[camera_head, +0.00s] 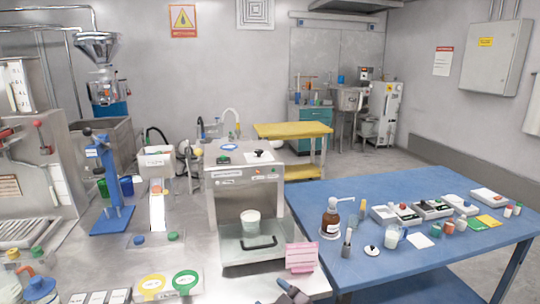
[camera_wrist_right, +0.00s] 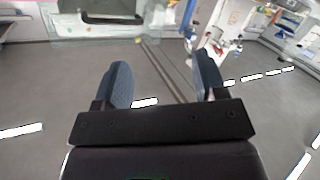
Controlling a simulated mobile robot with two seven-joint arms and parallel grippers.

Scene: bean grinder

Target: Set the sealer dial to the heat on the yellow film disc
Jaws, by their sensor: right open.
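A yellow film disc (camera_head: 153,287) lies on the near edge of the steel counter, beside a green disc (camera_head: 185,282). A box-shaped steel machine (camera_head: 232,193) stands mid-counter with a white cup in its open bay. A small dark knob (camera_head: 260,153) sits on its top; I cannot tell whether this is the sealer dial, nor read its setting or the disc's marking. My right gripper (camera_head: 292,293) is low at the front edge, near a pink note card (camera_head: 302,257). In the right wrist view its fingers (camera_wrist_right: 163,85) are apart with nothing between them. My left gripper is not in view.
A blue table (camera_head: 430,192) on the right holds a brown pump bottle (camera_head: 330,223), boxes, cups and coloured cards. A blue press stand (camera_head: 107,190) and a white dispenser (camera_head: 157,160) stand left of the machine.

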